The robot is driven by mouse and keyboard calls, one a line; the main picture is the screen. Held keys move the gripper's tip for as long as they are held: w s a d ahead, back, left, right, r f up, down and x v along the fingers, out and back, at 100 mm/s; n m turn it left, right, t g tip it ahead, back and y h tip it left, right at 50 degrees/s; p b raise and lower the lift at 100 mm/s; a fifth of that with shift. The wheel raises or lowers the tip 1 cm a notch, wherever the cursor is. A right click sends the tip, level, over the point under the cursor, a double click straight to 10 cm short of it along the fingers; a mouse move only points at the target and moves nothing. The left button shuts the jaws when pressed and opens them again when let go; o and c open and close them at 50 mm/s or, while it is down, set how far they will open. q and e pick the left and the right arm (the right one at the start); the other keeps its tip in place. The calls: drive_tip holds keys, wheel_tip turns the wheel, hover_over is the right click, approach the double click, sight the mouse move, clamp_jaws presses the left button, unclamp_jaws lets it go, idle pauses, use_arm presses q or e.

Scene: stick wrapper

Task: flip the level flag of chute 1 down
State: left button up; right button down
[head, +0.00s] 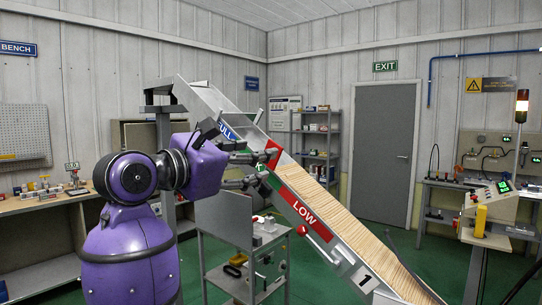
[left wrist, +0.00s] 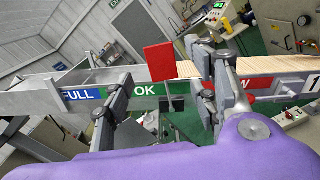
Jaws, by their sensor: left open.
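Chute 1 (head: 335,225) is a sloping metal channel filled with thin wooden sticks, with a "1" plate on its lower side. Its side carries a blue FULL label (left wrist: 83,94), a green OK label (left wrist: 150,89) and a red LOW label (head: 305,212). The red level flag (left wrist: 158,62) stands up above the chute edge near the OK label; in the head view it shows as a small red plate (head: 272,153) by my fingertips. My left gripper (head: 264,168) is open at the chute side. In the left wrist view its fingers (left wrist: 165,78) appear on either side of the flag; contact cannot be told.
A red-knobbed lever (head: 303,230) sits on the chute side below LOW. A metal cart (head: 240,270) stands under the chute. A workbench (head: 40,203) is at left, and a control box (head: 495,200) stands at right. Green floor is open toward the grey door (head: 384,150).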

sight(269, 165)
use_arm(q)
drive_tip(key=x, duration=0.7)
drive_tip(key=shift+w+d, duration=0.15)
clamp_jaws()
